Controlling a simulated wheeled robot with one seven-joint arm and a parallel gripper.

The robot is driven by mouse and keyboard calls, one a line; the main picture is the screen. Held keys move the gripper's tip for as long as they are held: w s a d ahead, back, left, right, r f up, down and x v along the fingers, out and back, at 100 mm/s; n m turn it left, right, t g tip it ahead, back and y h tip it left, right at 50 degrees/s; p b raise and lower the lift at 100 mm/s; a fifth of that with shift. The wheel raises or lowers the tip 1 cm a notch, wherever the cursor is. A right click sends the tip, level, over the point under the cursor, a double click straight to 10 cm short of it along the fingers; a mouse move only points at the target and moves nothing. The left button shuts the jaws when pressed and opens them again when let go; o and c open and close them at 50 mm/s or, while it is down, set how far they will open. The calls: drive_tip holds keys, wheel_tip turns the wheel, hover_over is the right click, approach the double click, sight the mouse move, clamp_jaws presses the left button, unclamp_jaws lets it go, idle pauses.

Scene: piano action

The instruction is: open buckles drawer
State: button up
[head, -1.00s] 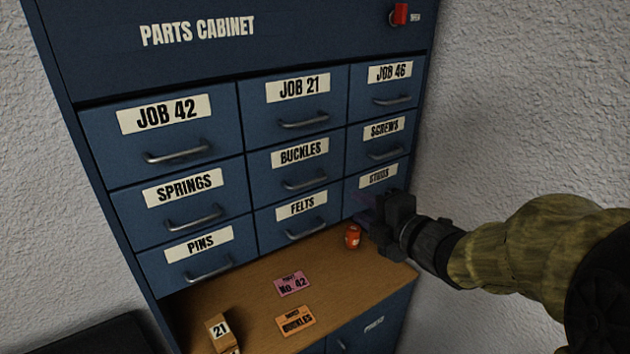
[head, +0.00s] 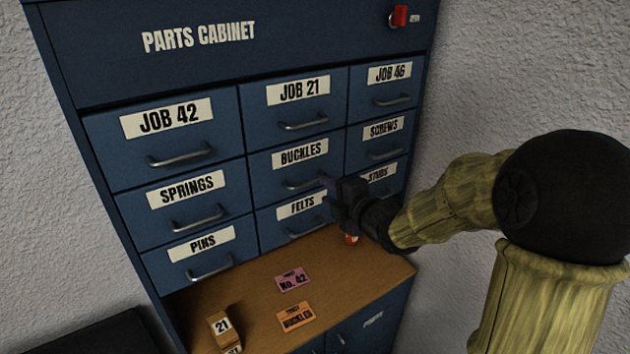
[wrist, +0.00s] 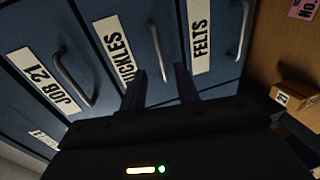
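The buckles drawer (head: 278,172) is the middle one of the blue cabinet's drawer grid, shut, with a white BUCKLES label (head: 300,154) and a grey bar handle (head: 304,183). My gripper (head: 328,190) is in front of the cabinet, just right of that handle and close to it. In the wrist view my gripper (wrist: 158,88) shows two dark fingers spread apart with nothing between them. The buckles label (wrist: 114,60) and handle (wrist: 158,52) lie just beyond the fingertips. Whether a finger touches the handle cannot be told.
The felts drawer (head: 290,222) is directly below and the studs drawer is partly hidden behind my gripper. An orange item (head: 351,239) is mostly hidden.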

sight(312, 183)
drive_tip(key=p+x, duration=0.2)
drive_tip(key=x, duration=0.4)
drive_tip(key=shift+w+a+f, duration=0.1)
drive_tip(key=shift+w+a, duration=0.05)
drive_tip(key=shift+w, duration=0.05)
clamp_jaws()
